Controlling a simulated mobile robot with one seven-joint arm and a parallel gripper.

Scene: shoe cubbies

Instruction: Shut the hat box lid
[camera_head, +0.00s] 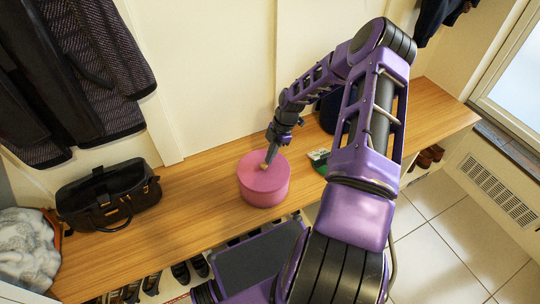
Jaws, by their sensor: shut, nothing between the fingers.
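The pink round hat box (264,190) stands on the wooden bench. Its lid (254,176) lies on top and looks level; whether it is fully seated is too small to tell. My gripper (266,165) points down at the far part of the lid. Its fingers are shut with nothing between them. The fingertips are at or just above the lid near a small tan spot; I cannot tell whether they touch.
A black handbag (108,195) stands left on the bench (190,210). A small green and white item (319,157) and a dark blue object (330,110) are to the right. Coats (70,75) hang at upper left. Shoes (190,270) sit below the bench.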

